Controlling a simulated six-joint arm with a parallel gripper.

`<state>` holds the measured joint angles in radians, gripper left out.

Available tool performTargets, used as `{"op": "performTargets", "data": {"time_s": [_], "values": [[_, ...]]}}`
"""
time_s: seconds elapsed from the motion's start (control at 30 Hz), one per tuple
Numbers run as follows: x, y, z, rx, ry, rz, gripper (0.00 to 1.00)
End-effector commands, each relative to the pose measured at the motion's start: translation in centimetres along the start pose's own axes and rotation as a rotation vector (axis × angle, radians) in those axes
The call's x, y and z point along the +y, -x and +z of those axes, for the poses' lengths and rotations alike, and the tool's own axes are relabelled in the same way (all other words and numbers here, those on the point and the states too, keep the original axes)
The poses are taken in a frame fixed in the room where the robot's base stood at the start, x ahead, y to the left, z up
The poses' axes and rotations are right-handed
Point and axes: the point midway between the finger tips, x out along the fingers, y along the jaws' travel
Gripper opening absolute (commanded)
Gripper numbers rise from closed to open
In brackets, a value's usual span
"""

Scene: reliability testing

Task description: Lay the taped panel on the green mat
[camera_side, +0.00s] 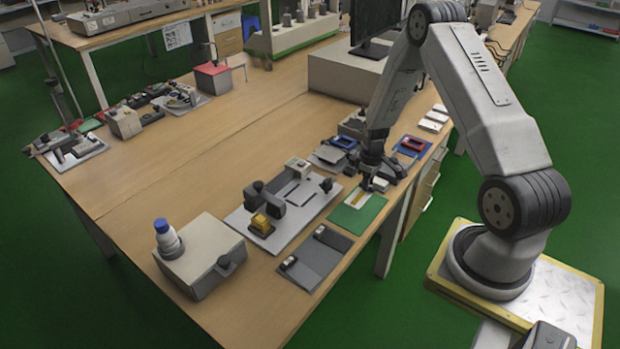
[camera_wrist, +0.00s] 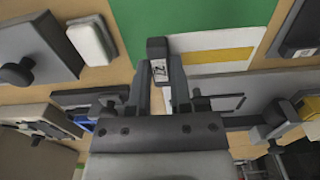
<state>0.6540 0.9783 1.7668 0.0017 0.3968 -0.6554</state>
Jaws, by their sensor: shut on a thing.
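The taped panel (camera_side: 357,199) is a pale plate with a yellow strip. It shows in the wrist view (camera_wrist: 228,40), over part of the green mat (camera_wrist: 160,15). The green mat also shows in the side view (camera_side: 352,221), lying near the table's front edge. My gripper (camera_side: 369,186) is low at the panel's far end. In the wrist view my gripper (camera_wrist: 160,75) has its fingers close together around a dark block with a white label at the panel's left end. The fingers hide the join, and I cannot tell whether the panel's underside touches the mat.
A grey tray (camera_side: 330,245) lies left of the mat, with a grey fixture board (camera_side: 305,205) behind it. A small white block (camera_wrist: 91,40) is close to my gripper's left in the wrist view. A blue tray with a red part (camera_side: 411,147) lies beyond. The table's left middle is clear.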

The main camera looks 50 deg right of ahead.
Motion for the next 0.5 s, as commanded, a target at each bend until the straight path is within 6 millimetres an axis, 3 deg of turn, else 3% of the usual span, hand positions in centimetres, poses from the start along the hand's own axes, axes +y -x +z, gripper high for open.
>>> {"op": "performTargets", "data": {"time_s": [0.5], "values": [[0.0,-2.6,0.0,-0.001,0.000,0.000,0.00]]}}
